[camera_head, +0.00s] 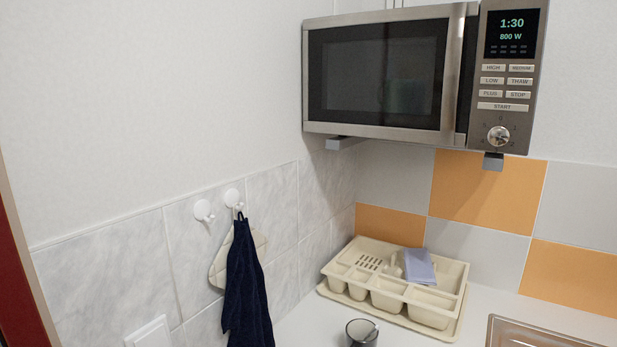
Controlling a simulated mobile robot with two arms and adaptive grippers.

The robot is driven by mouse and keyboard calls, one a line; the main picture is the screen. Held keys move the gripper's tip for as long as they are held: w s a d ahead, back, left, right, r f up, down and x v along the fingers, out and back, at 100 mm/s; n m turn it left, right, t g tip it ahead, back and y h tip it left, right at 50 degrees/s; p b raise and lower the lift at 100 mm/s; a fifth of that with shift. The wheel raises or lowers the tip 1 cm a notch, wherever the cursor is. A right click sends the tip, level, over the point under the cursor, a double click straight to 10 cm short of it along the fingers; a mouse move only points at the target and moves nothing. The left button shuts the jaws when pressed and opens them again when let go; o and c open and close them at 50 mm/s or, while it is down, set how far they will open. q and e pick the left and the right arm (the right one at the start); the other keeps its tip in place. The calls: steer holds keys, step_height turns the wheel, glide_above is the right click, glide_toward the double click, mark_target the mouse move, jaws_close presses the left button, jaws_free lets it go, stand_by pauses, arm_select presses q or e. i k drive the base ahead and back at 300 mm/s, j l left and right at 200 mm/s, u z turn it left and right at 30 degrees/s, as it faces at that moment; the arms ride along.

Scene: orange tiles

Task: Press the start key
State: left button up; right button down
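The microwave (380,75) is mounted high on the wall at the upper right, with its door shut. Its control panel is on the right side. The start key (503,106) is the wide key labelled START, below the PLUS and STOP keys and above the round silver knob (498,135). The display (512,34) reads 1:30 and 800 W. A dim greenish shape shows behind the dark door glass. Neither of my grippers is in view, and nothing covers the panel.
Below the microwave, a cream dish rack (440,309) with a bluish cloth (419,266) stands on the white counter (480,300). A dark mug (362,333) stands in front of it. A metal sink edge (535,334) is at lower right. A navy towel (243,285) hangs at left. Space before the panel is clear.

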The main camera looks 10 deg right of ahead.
mark_target(491, 106)
steer(key=z, duration=1.2)
